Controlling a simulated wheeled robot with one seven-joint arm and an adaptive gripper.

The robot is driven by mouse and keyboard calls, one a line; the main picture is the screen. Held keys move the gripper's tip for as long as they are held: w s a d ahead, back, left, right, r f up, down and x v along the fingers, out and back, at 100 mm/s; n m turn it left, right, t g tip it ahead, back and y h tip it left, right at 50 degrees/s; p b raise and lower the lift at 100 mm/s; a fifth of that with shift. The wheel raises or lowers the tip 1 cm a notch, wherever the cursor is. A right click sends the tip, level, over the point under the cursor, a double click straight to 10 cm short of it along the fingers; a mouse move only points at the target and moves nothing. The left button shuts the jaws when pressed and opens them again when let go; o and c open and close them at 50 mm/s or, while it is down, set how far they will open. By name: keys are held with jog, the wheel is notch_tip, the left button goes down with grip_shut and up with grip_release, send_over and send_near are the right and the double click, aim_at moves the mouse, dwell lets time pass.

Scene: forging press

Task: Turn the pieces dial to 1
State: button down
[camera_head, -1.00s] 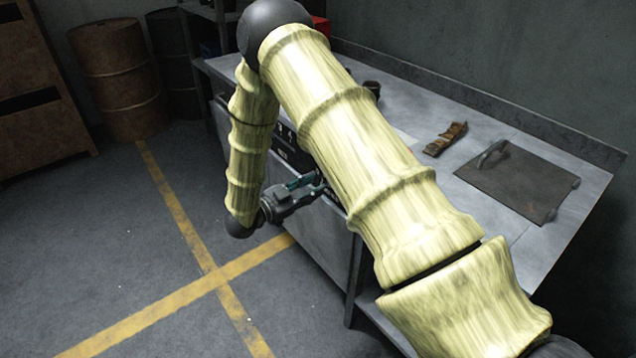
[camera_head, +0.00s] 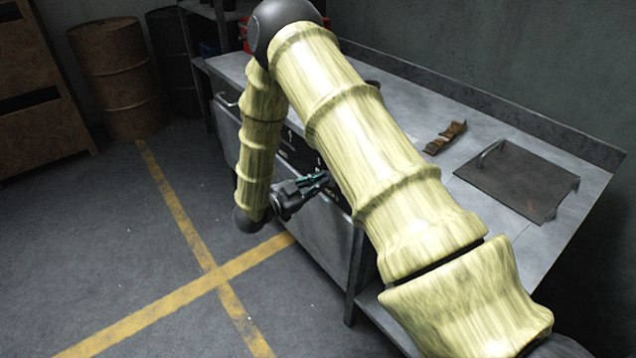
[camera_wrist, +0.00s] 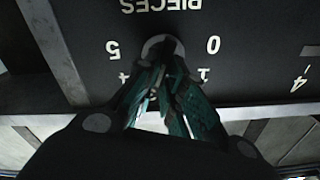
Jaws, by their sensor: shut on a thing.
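The pieces dial (camera_wrist: 163,46) is a round knob on a dark panel in the wrist view, below the upside-down label PIECES. A 5 stands to its left and a 0 to its right. Lower marks, one looking like a 1, are partly covered by my fingers. My gripper (camera_wrist: 165,72) is shut on the dial, its teal-and-black fingers covering most of it. The dial's pointer is hidden, so its setting cannot be read. In the head view my gripper (camera_head: 323,181) is at the bench's front panel, and the dial itself cannot be made out.
The grey bench (camera_head: 430,105) carries a brown bracket-like piece (camera_head: 446,137) and a dark plate with a handle (camera_head: 515,181). Rusty and dark barrels (camera_head: 117,80) stand at the back left. The floor (camera_head: 90,240) left of the bench is clear, with yellow lines.

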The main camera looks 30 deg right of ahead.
jog(key=shift+n+p, duration=0.3)
jog(key=n+p, duration=0.2)
jog(key=n, duration=0.3)
jog(key=w+n+p, duration=0.1)
jog(key=n+p, duration=0.1)
jog(key=n, duration=0.3)
jog(key=n+p, duration=0.2)
jog(key=n, duration=0.2)
jog(key=shift+w+f+n+p, duration=0.25)
jog(key=shift+w+n+p, duration=0.1)
jog(key=shift+n+p, duration=0.05)
jog(key=shift+n, duration=0.3)
jog(key=c, duration=1.5)
grip_release()
jog(key=shift+a+f, duration=0.1)
